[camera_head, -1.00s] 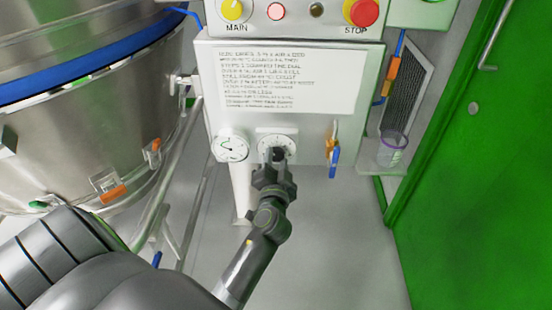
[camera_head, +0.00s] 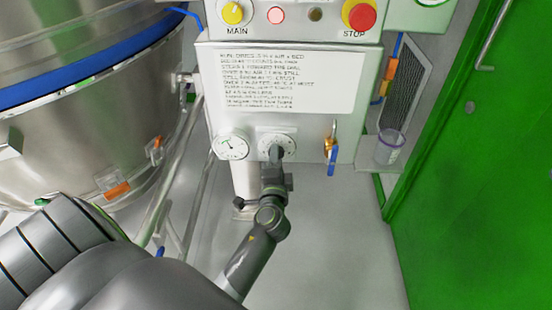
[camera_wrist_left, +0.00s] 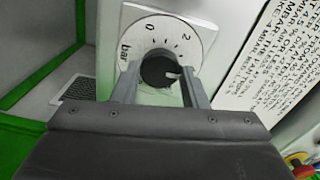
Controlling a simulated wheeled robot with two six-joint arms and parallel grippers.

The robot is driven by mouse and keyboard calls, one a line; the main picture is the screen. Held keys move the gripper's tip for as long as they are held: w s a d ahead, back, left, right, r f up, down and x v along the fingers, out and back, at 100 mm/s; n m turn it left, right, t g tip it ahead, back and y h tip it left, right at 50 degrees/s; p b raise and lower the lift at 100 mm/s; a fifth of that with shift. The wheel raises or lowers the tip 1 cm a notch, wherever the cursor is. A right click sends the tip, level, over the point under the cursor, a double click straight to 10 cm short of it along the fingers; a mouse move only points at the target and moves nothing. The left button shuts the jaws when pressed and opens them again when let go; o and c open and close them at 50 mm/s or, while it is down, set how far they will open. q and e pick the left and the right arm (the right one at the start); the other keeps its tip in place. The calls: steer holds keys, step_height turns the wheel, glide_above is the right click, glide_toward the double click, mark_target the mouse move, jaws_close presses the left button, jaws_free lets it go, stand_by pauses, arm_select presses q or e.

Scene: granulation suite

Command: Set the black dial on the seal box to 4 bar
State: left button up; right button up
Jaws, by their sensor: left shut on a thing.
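The seal box (camera_head: 222,100) is a pale panel with a printed instruction sheet. Its black dial (camera_wrist_left: 158,70) sits on a white scale plate (camera_wrist_left: 186,52) marked 0, 2 and "bar". The dial's white pointer mark (camera_wrist_left: 173,75) points right and slightly down, clockwise past the 2. I see no 4; the lower scale is partly hidden by my gripper. My left gripper (camera_wrist_left: 160,88) is shut on the dial, one finger at each side. It also shows from above in the head view (camera_head: 276,160), covering part of the dial. My right gripper is not in view.
A round white gauge (camera_head: 232,146) is left of the dial. A valve with a blue handle (camera_head: 332,160) hangs on the right. Above are a yellow MAIN knob (camera_head: 232,13) and red STOP button (camera_head: 359,14). A steel vessel (camera_head: 90,140) stands left, a green door (camera_head: 480,170) right.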

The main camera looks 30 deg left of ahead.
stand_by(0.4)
arm_select(q)
steer(key=o, duration=1)
steer(key=shift+c, duration=0.2)
steer(key=shift+f, duration=0.1)
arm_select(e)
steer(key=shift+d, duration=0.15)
